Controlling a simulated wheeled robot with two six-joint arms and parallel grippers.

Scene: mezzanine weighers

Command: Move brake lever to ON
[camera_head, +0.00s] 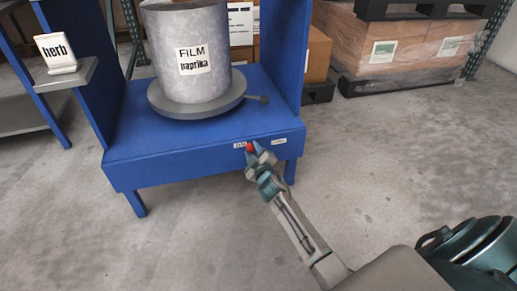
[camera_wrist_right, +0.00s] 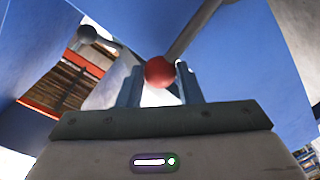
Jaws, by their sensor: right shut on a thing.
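The brake lever's red ball knob (camera_head: 250,147) is at the front edge of the blue stand, beside two small white labels. The left label (camera_head: 239,145) and the right label (camera_head: 279,141) are too small to read surely. My right gripper (camera_head: 256,154) is shut on the red knob. In the right wrist view the knob (camera_wrist_right: 159,71) sits between the two fingers, and a grey rod (camera_wrist_right: 193,30) runs up from it to the right. My left gripper is not in view.
A grey film roll (camera_head: 190,85) labelled "FILM paprika" stands on a round turntable (camera_head: 200,110) on the blue stand (camera_head: 190,170). A small rod with a dark knob (camera_head: 264,99) sticks out from the turntable. Boxed pallets (camera_head: 400,50) stand behind. Floor in front is clear.

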